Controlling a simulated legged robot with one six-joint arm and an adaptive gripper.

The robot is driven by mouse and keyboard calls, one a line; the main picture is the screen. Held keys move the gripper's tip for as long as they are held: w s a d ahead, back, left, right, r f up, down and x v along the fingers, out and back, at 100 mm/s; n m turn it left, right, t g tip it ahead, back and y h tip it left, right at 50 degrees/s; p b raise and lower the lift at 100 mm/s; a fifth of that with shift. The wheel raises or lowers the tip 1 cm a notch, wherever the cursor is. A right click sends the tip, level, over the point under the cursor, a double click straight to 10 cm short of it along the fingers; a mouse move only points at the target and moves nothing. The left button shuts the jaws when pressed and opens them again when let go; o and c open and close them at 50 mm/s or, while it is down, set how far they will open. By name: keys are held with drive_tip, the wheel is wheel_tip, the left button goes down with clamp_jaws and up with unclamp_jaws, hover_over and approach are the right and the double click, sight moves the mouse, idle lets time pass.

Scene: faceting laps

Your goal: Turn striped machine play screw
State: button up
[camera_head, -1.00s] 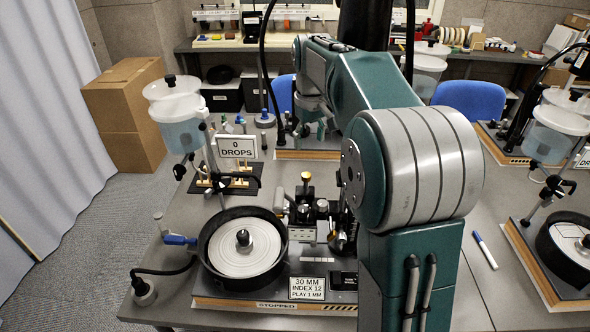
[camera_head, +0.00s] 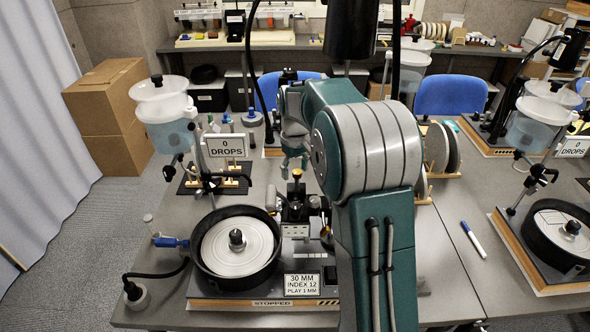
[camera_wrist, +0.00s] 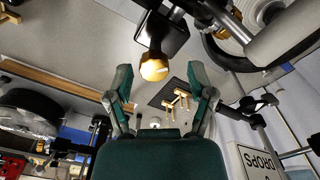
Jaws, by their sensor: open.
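The striped machine (camera_head: 235,291) stands at the front left of the table, with a black-and-yellow striped strip at the front right of its base. Its black pan holds a pale round lap (camera_head: 237,252). A brass knob (camera_head: 297,174), which looks like the play screw, tops the dark post behind the pan. It also shows in the wrist view (camera_wrist: 154,68) on the end of a black block. My gripper (camera_head: 295,163) is open and empty, close to the knob in the head view. In the wrist view its fingers stand left and right of the knob; contact cannot be told.
A water tank (camera_head: 163,105) on a stand and a "0 DROPS" sign (camera_head: 226,146) stand behind the pan. A placard (camera_head: 301,286) reads 30 MM, INDEX 12, PLAY 1 MM. A second machine (camera_head: 560,240) and a marker (camera_head: 473,239) are to the right.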

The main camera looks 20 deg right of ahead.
drive_tip(key=shift+d+f, duration=0.15)
drive_tip(key=shift+d, duration=0.2)
clamp_jaws()
drive_tip(key=shift+a, duration=0.15)
drive_tip(key=shift+m, duration=0.3)
drive_tip(key=m, duration=0.3)
drive_tip(key=shift+f+m, duration=0.1)
drive_tip(key=shift+m, duration=1.9)
